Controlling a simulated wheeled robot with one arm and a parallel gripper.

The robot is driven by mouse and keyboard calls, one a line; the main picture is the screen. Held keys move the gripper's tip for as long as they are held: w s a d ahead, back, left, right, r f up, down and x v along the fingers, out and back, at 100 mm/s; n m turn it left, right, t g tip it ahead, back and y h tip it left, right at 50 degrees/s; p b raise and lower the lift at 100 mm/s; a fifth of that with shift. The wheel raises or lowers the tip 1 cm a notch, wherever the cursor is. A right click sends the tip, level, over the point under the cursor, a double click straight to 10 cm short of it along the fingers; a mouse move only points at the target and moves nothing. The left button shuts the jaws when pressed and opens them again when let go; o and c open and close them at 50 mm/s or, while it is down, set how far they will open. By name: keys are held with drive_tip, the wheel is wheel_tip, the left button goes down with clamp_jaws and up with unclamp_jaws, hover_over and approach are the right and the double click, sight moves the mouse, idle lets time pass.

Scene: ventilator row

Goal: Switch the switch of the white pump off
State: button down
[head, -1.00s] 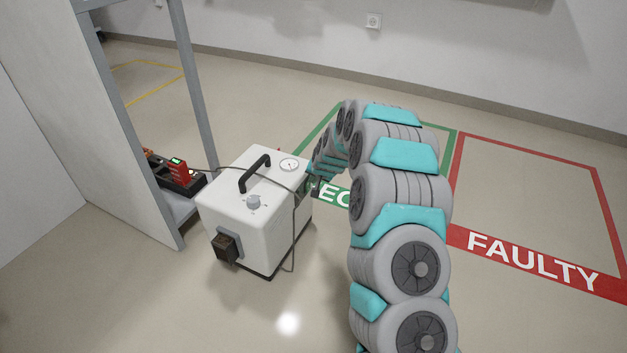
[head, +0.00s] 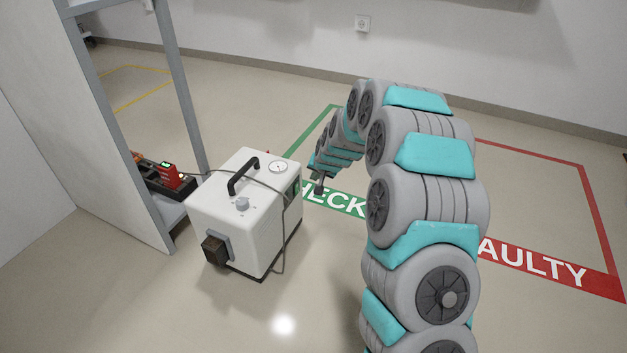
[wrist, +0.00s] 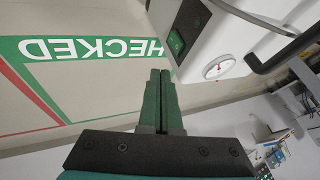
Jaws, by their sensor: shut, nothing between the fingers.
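The white pump (head: 228,232) stands on the floor left of my arm, with a black handle, a knob and a round gauge (head: 278,167) on top. The gauge also shows in the wrist view (wrist: 219,67). A green rocker switch (wrist: 177,43) sits in a dark panel on the pump's side. I cannot tell which way the rocker is tipped. In the head view the dark panel is seen only edge-on. My gripper (head: 319,189) is just right of that side, apart from the pump. In the wrist view its fingers (wrist: 160,73) are shut and empty, near the switch.
A grey cable (head: 284,228) hangs over the pump's near right edge. A grey shelf frame (head: 186,95) with a red device (head: 168,174) stands at left. Green-marked (head: 337,201) and red-marked (head: 548,266) floor areas lie right and behind. The floor in front is clear.

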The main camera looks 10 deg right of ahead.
drive_tip(key=shift+v, duration=1.55)
drive_tip(key=shift+w+a+r, duration=0.1)
drive_tip(key=shift+a+r, duration=0.1)
drive_tip(key=shift+a, duration=0.05)
drive_tip(key=s+a+r+n+g+p, duration=0.15)
drive_tip(key=s+r, duration=0.35)
drive_tip(key=s, duration=0.6)
drive_tip(key=s+a+r+n+g+p, duration=0.1)
drive_tip(key=s+r+n+g+p, duration=0.1)
drive_tip(key=s+r, duration=0.65)
drive_tip(key=s+a+r+n+g+p, duration=0.1)
drive_tip(key=s+r+g+p, duration=0.15)
drive_tip(key=s, duration=1.15)
drive_tip(key=s+d+r+g+p, duration=0.1)
drive_tip(key=s+r, duration=0.1)
drive_tip(key=s, duration=0.7)
drive_tip(key=s+d+r+n+g+h+p, duration=0.1)
drive_tip(key=s+d+r, duration=0.1)
drive_tip(key=s, duration=0.8)
drive_tip(key=shift+g, duration=0.3)
drive_tip(key=shift+a, duration=0.1)
